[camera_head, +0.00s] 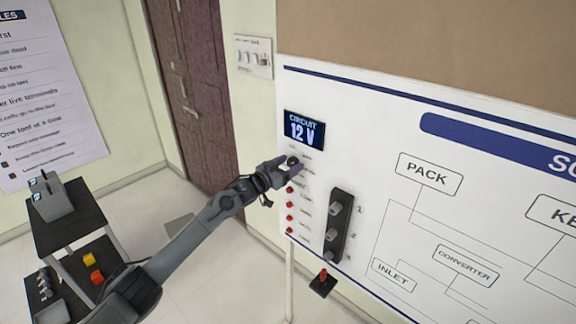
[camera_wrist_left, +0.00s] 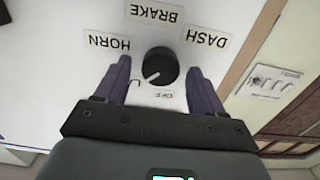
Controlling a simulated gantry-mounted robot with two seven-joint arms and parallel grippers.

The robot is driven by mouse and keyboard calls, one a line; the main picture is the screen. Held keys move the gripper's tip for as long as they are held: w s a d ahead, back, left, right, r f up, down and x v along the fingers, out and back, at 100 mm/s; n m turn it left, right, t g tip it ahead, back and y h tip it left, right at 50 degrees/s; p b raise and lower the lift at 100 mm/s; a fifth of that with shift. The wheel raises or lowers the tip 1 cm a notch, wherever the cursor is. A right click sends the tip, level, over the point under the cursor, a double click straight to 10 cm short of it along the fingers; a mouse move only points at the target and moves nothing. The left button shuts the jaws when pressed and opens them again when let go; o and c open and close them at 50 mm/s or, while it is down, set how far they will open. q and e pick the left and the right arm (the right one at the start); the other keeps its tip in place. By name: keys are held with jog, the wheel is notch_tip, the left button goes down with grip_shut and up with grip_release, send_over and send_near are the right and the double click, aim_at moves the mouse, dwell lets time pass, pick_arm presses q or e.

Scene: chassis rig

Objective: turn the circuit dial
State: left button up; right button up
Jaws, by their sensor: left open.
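The circuit dial (camera_wrist_left: 160,66) is a round black knob on the white board. Around it in the left wrist view are upside-down labels: HORN, BRAKE, DASH and a partly hidden OFF. Its white pointer mark slants to the lower left there. My left gripper (camera_wrist_left: 158,72) is open, with one finger on each side of the dial. Gaps show between the fingers and the knob. In the head view the dial (camera_head: 292,160) is partly covered by my left gripper (camera_head: 281,170). My right gripper is out of view.
Several red buttons (camera_head: 290,204) run down the board below the dial. A black strip with several grey knobs (camera_head: 338,226) is to their right. A dark cart (camera_head: 68,228) stands at left. A wall switch panel (camera_head: 253,56) and brown door are behind.

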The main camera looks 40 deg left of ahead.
pick_arm(q)
jog(key=c, duration=1.1)
jog(key=shift+o, duration=0.2)
jog(key=shift+m, duration=0.4)
jog(key=shift+f+m+b, duration=0.1)
jog(key=shift+m+b, duration=0.4)
jog(key=shift+b, duration=0.15)
jog(key=m+b, duration=0.2)
jog(key=m, duration=0.2)
jog(key=shift+d, duration=0.1)
jog(key=m+b, duration=0.2)
jog(key=m, duration=0.2)
jog(key=shift+b, duration=0.3)
jog(key=shift+d+m+b, duration=0.1)
jog(key=shift+m+b, duration=0.25)
jog(key=shift+m, duration=0.65)
